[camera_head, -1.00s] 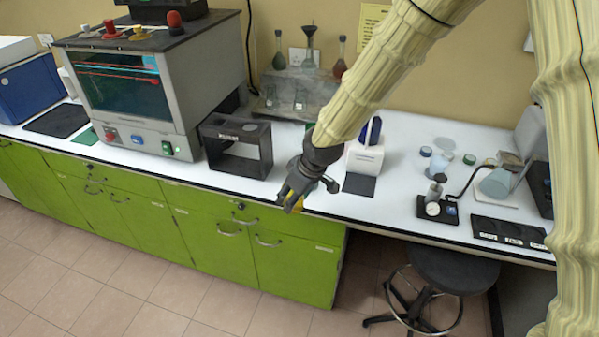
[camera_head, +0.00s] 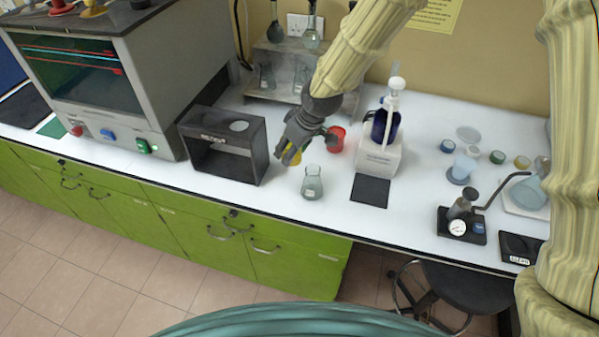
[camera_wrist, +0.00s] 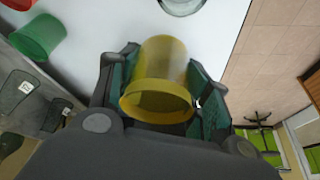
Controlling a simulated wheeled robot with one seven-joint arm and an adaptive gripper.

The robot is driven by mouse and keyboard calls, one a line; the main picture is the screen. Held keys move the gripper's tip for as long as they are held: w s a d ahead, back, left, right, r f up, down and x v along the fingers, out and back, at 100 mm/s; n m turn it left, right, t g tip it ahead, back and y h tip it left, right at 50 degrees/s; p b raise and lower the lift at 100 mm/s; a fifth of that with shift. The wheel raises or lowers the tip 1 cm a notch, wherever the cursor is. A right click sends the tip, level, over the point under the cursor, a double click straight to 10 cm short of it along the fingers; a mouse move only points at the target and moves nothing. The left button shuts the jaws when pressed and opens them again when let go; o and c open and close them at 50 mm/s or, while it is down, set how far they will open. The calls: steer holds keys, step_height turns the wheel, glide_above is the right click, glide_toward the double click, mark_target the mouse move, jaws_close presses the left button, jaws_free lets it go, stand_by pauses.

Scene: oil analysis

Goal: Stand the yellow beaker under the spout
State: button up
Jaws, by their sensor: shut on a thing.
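My gripper (camera_head: 293,152) is shut on the yellow beaker (camera_head: 296,158), above the white bench between the black box stand and the glass flask. In the wrist view the yellow beaker (camera_wrist: 160,75) sits between both finger pads, its rim towards the camera. In the head view my gripper hides most of it. A white dispenser (camera_head: 380,158) with a dark blue bottle and a white pump head (camera_head: 396,84) stands to the right of my gripper. A black pad (camera_head: 369,190) lies in front of it. The spout's outlet is too small to make out.
A glass flask (camera_head: 312,182) stands close to the right of my gripper, with a red cup (camera_head: 336,139) behind. A green cup (camera_wrist: 38,38) shows in the wrist view. The black box stand (camera_head: 225,145) is at left; a gauge device (camera_head: 464,222) is at right.

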steer(key=f+p, duration=0.1)
steer(key=f, duration=0.3)
steer(key=shift+w, duration=0.2)
steer(key=shift+s+f+p, duration=0.1)
steer(key=shift+f+p, duration=0.85)
steer(key=shift+f, duration=1.95)
steer(key=o, duration=1)
steer(key=shift+f, duration=0.1)
